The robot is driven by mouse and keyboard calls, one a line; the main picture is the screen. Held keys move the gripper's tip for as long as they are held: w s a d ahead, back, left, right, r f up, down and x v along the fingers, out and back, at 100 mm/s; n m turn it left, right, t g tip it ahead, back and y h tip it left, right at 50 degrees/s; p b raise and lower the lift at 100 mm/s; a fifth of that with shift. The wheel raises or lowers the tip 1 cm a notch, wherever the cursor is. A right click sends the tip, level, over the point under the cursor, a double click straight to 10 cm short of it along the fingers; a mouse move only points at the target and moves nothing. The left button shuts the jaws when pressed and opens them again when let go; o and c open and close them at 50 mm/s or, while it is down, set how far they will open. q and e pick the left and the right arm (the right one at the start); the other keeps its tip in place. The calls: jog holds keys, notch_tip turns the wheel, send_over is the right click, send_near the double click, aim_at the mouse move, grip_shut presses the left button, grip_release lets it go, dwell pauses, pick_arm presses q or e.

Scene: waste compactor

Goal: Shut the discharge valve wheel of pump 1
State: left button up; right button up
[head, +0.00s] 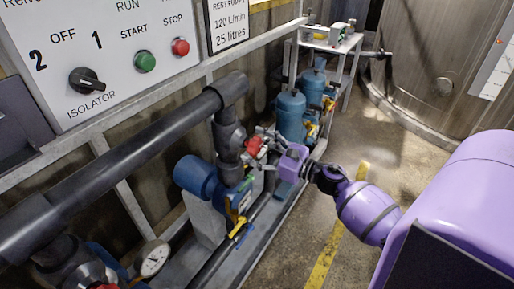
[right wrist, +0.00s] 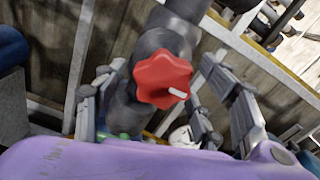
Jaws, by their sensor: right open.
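A red valve wheel (head: 253,145) sits on the dark vertical pipe above the blue pump, which has a blue motor (head: 195,175). In the right wrist view the lobed red wheel (right wrist: 160,76) faces me, with a short white mark on it. My right gripper (head: 266,138) is at this wheel. In the right wrist view its grey fingers stand apart (right wrist: 165,105), one on each side of the wheel, and I see gaps between them and its rim. I cannot tell how deep the wheel lies between them. My left gripper is not in view.
A second red wheel (head: 106,286) shows at the lower left edge, near a round gauge (head: 151,258). A thick dark pipe (head: 120,155) crosses on the left, below the isolator panel (head: 110,50). Blue tanks (head: 290,117) stand behind.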

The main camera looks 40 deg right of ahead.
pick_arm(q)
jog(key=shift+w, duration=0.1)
pick_arm(e)
jog(key=c, duration=1.1)
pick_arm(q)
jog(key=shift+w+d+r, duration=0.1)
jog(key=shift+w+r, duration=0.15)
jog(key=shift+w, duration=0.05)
